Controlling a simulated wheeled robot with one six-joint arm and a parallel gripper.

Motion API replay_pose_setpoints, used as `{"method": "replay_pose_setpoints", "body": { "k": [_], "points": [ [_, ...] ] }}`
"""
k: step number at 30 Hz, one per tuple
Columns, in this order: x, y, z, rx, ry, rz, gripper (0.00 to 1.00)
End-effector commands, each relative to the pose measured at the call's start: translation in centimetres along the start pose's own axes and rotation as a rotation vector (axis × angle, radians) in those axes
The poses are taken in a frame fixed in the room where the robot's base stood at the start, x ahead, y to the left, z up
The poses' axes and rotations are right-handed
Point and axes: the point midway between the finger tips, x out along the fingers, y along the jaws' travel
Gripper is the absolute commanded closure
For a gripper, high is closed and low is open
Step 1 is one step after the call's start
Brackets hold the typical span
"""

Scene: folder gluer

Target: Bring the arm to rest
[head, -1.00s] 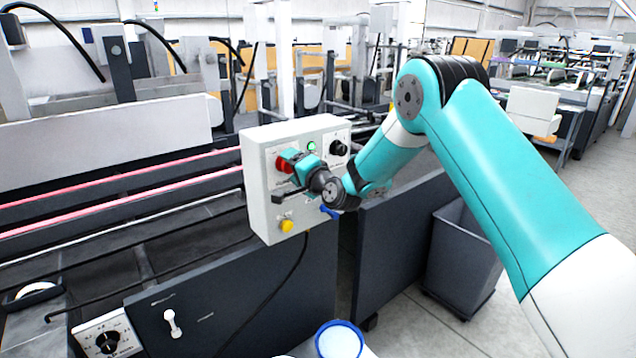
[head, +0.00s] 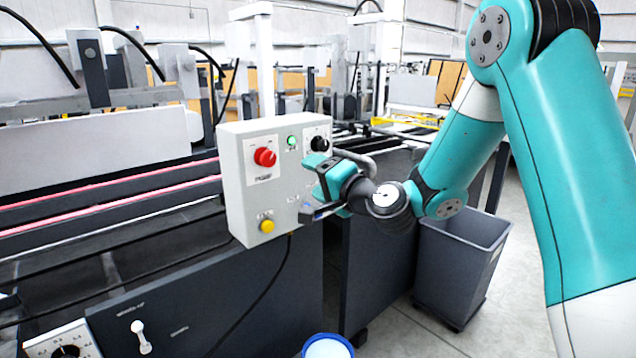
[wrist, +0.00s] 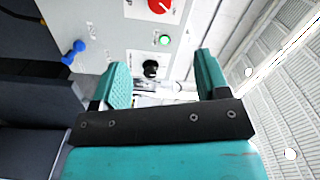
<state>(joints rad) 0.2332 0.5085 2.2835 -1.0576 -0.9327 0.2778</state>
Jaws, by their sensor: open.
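My gripper (head: 312,188) is at the right side of a light grey control box in the head view, with my teal arm reaching in from the right. In the wrist view my gripper (wrist: 160,80) has its two teal fingers spread apart, with nothing between them. The control box (head: 238,190) carries a red knob (head: 265,157), a lit green button (head: 292,141), a black knob (head: 319,143) and a yellow button (head: 267,226). The red knob (wrist: 160,5), green button (wrist: 165,40) and black knob (wrist: 150,67) also show in the wrist view.
A grey bin (head: 458,265) stands on the floor below my arm. A dark machine panel (head: 190,320) with a white switch lies below the box. A blue-rimmed round container (head: 328,346) is at the bottom edge. A blue handle (wrist: 74,50) shows in the wrist view.

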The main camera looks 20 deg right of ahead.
Motion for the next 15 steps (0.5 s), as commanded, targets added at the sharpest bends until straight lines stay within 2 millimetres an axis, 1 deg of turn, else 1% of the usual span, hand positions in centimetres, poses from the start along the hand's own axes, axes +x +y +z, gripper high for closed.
{"method": "replay_pose_setpoints", "body": {
  "k": [9, 11, 13, 14, 15],
  "points": [
    [0.1, 0.0, 0.0, 0.000, -0.001, 0.000, 0.31],
    [0.0, -0.3, 0.4, -0.010, -0.017, 0.000, 0.31],
    [-0.2, -1.2, 1.8, -0.044, -0.075, 0.003, 0.31],
    [-0.3, -1.7, 2.9, -0.068, -0.117, 0.006, 0.31],
    [-0.8, -2.5, 4.5, -0.110, -0.187, 0.013, 0.31]
  ]
}}
